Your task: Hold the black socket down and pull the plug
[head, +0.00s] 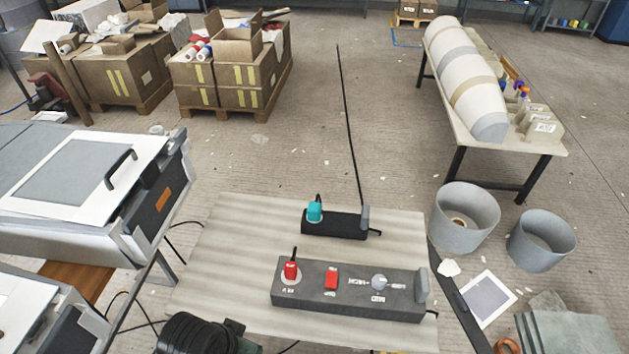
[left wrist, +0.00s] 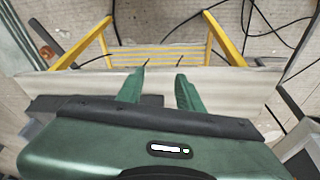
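The black socket (head: 345,225) is a small long block on the far part of the pale striped table (head: 240,232). A teal plug (head: 314,211) stands upright in its left end, with a short dark cord stub on top. A grey upright tab is at the block's right end. In the left wrist view my left gripper (left wrist: 161,78) has its two green fingers apart with nothing between them. It is over a pale striped surface, and neither the socket nor the plug can be made out there. My right gripper is not in view.
A larger dark grey box (head: 348,291) with a red plug (head: 291,271), red switch and knob stands nearer on the table. A black ribbed object (head: 198,335) is at the front left edge. Grey buckets (head: 465,220) stand on the floor at right. A yellow frame (left wrist: 98,42) shows in the wrist view.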

